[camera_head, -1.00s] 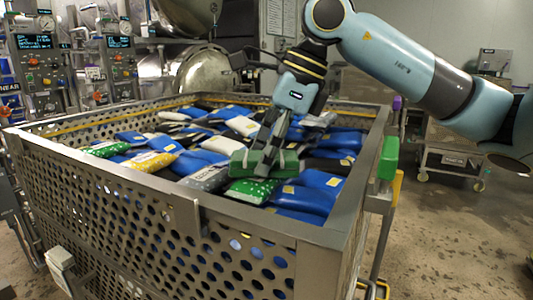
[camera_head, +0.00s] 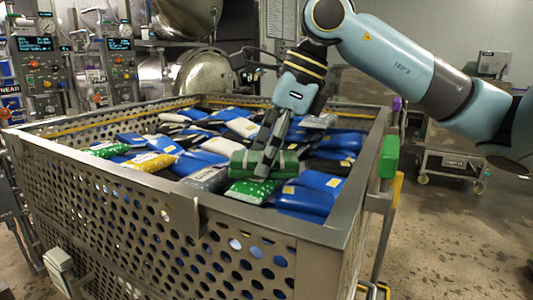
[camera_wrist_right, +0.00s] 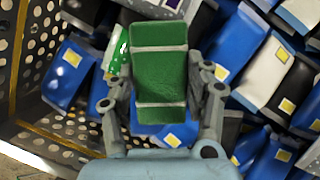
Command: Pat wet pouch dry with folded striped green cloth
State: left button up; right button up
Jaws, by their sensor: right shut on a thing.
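A folded green cloth with pale stripes (camera_head: 282,164) is held in my right gripper (camera_head: 266,168), over the pouches near the front right of the basket. In the right wrist view the cloth (camera_wrist_right: 159,75) sits between the two fingers of the gripper (camera_wrist_right: 162,95). A green pouch with white dots (camera_head: 250,190) lies just in front of and below the cloth. Its speckled edge shows beside the cloth in the wrist view (camera_wrist_right: 117,52). Whether the cloth touches a pouch, and which pouch is wet, I cannot tell. My left gripper is not in view.
The perforated metal basket (camera_head: 140,215) is full of blue, white, black, grey, yellow and green pouches. Its rim surrounds my right gripper. Control panels (camera_head: 37,60) and a round steel vessel door (camera_head: 205,75) stand behind. A cart (camera_head: 450,150) stands at the right on open floor.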

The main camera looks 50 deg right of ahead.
dwell(0.3)
jog(key=shift+r+p, duration=2)
jog(key=shift+r, duration=1.5)
